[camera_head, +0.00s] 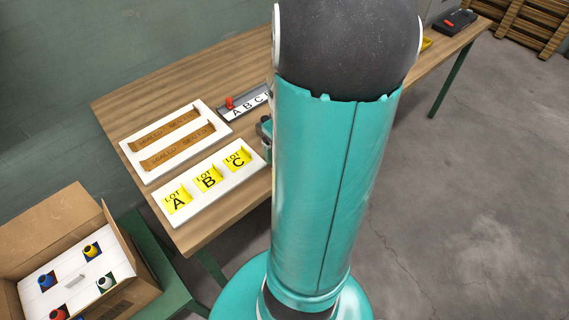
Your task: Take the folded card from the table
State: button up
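I cannot tell which one the task means. My teal arm with its dark joint fills the middle of the view and covers the table to the right of the cards. A small grey and teal part (266,133) shows at the arm's left edge, just right of LOT C; it looks like part of my gripper. Its fingertips are hidden behind the arm, so its opening does not show.
A white tray (134,163) with two brown lettered strips lies behind the cards. A dark holder with an A B C strip (246,107) and red knob stands beside it. A cardboard box (50,230) with coloured round items stands front left. Grey floor is clear at right.

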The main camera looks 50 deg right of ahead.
jog(key=shift+w+d+f, duration=0.1)
jog(key=shift+d+f, duration=0.05)
jog(key=shift+f, duration=1.55)
jog(key=shift+w+d+f, duration=0.1)
jog(key=shift+d+f, duration=0.05)
jog(key=shift+f, duration=1.55)
jog(key=c, duration=1)
